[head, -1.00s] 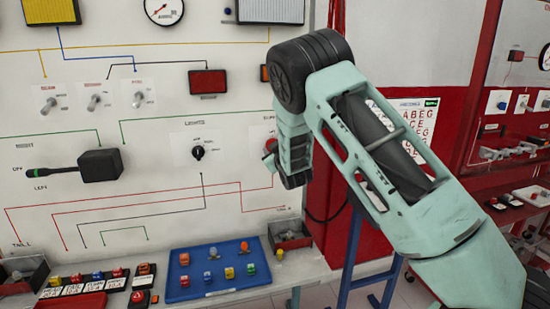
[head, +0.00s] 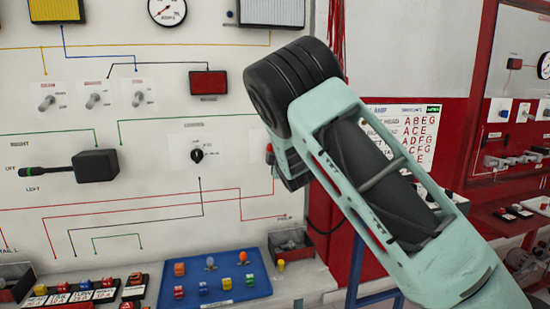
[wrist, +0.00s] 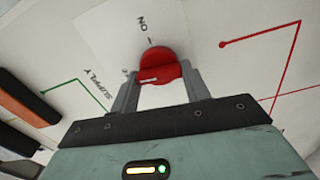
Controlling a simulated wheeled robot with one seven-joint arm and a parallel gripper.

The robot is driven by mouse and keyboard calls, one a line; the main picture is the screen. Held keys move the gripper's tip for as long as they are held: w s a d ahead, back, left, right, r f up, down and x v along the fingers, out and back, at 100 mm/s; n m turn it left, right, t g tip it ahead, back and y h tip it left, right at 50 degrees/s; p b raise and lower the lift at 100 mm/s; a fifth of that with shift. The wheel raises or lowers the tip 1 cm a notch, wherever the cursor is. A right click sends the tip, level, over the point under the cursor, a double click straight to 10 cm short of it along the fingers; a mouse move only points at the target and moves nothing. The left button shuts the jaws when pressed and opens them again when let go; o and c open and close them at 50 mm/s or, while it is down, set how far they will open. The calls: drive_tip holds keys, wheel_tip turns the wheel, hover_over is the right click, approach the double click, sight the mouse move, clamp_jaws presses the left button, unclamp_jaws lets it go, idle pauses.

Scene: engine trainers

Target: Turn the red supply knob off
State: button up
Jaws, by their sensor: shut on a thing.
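The red supply knob (wrist: 158,66) is on a white plate marked "SUPPLY" and "ON" in the wrist view. My gripper (wrist: 160,88) is shut on the knob, with one finger on each side of its lower part. The knob's grip bar lies roughly across the picture, slightly tilted. In the head view a small red part of the knob (head: 269,154) shows at the left edge of my arm, which hides the rest of it and my fingers.
A black lights knob (head: 197,155) and a lever with a black box (head: 96,165) are on the board to the left. A blue tray (head: 215,284) with several small coloured parts lies on the bench below. A small bin (head: 291,245) stands beside it.

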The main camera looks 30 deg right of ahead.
drive_tip(key=shift+a+f+n, duration=0.1)
drive_tip(key=shift+n, duration=0.4)
idle(0.3)
drive_tip(key=o, duration=1)
drive_tip(key=shift+s+b, duration=0.1)
drive_tip(key=shift+b, duration=0.2)
drive_tip(key=b+v, duration=0.1)
drive_tip(key=v, duration=1.6)
drive_tip(key=shift+s+b, duration=0.15)
drive_tip(key=shift+b, duration=0.25)
